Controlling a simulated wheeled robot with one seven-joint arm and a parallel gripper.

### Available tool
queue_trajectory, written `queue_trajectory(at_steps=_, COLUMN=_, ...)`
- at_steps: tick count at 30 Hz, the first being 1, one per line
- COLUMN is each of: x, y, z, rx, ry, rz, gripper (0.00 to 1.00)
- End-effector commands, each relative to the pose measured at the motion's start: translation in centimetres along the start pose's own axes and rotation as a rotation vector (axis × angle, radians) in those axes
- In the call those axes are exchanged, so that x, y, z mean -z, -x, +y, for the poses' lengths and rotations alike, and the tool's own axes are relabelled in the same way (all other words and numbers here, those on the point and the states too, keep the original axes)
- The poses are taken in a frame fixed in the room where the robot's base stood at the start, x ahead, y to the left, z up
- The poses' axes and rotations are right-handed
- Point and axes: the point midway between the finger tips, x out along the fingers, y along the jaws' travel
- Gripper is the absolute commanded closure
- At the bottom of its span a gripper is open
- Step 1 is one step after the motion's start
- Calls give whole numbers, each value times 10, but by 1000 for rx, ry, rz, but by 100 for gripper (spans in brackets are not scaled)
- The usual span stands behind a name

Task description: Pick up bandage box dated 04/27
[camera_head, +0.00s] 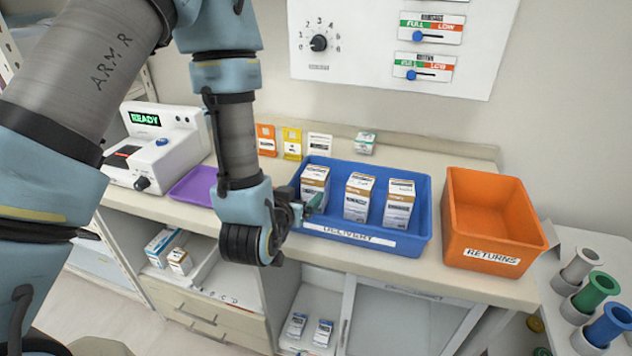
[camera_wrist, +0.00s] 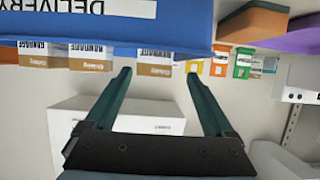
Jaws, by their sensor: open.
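Three white boxes with brown bands stand in the blue DELIVERY tray (camera_head: 420,222): a left box (camera_head: 314,183), a middle box (camera_head: 358,197) and a right box (camera_head: 399,204). Their dates are too small to read, so I cannot tell which is dated 04/27. My gripper (camera_head: 308,204) is at the tray's front left, near the left box, with nothing seen between its fingers. In the upside-down wrist view my gripper (camera_wrist: 159,76) is open, its fingers wide apart. The tray (camera_wrist: 190,25) and parts of the boxes show along the top there.
An orange RETURNS bin (camera_head: 490,255) stands right of the tray. A purple tray (camera_head: 196,186) and a white READY device (camera_head: 160,155) are to the left. Coloured cards (camera_head: 291,143) and a small box (camera_head: 365,142) stand behind. More boxes sit on shelves below the counter.

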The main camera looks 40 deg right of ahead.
Motion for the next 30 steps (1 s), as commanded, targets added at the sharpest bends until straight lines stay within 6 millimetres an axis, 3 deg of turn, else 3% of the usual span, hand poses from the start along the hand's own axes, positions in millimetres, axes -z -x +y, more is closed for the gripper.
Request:
queue_trajectory(at_steps=4, x=-4, y=-2, z=11, rx=-15, ry=-9, rz=30, gripper=12)
queue_trajectory(at_steps=27, x=-2, y=-30, z=11, rx=-13, ry=-7, rz=32, gripper=12)
queue_trajectory(at_steps=30, x=2, y=-42, z=11, rx=-13, ry=-7, rz=28, gripper=12)
